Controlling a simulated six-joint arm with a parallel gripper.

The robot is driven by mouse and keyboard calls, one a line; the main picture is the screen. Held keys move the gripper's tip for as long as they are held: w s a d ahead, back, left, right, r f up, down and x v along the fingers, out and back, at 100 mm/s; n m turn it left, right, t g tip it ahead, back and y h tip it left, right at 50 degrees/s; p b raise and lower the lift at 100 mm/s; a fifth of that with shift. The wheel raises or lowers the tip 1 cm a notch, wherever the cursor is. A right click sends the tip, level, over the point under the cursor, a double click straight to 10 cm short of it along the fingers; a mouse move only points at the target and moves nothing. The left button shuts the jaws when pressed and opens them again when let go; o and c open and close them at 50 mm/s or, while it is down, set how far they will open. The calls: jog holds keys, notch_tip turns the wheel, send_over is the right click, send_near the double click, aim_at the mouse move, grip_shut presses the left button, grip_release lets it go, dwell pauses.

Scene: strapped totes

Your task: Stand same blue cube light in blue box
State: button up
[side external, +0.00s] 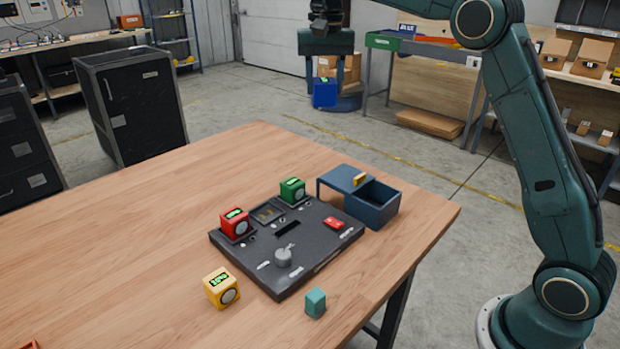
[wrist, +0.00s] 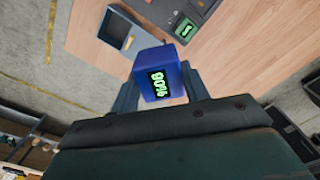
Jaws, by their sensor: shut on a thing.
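My gripper (side external: 324,82) is shut on a blue cube (side external: 324,97), held in the air beyond the table's far edge. In the wrist view the blue cube (wrist: 158,78) sits between the fingers, its dark screen with green digits, seemingly 90%, facing the camera. The blue box (side external: 383,212) stands at the table's right corner. It has a flat-topped part with a yellow handle and an open compartment at the right that looks empty. The box also shows at the top of the wrist view (wrist: 108,40), apart from the cube.
A dark control panel (side external: 265,262) lies left of the box. A red cube (side external: 235,224) and a green cube (side external: 292,190) stand on it. A yellow cube (side external: 221,288) and a small teal block (side external: 315,303) stand on the table. The table's left side is mostly clear.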

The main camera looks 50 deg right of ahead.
jog(key=s+d+f+n, duration=0.1)
jog(key=s+d+n, duration=0.7)
jog(key=s, duration=0.2)
notch_tip(320, 180, down, 19)
jog(key=shift+s, duration=0.15)
jog(key=shift+f, duration=0.1)
jog(key=shift+f, duration=2.55)
jog(key=shift+f, duration=1.55)
dwell(0.3)
jog(key=o, duration=1.2)
jog(key=shift+c, duration=0.4)
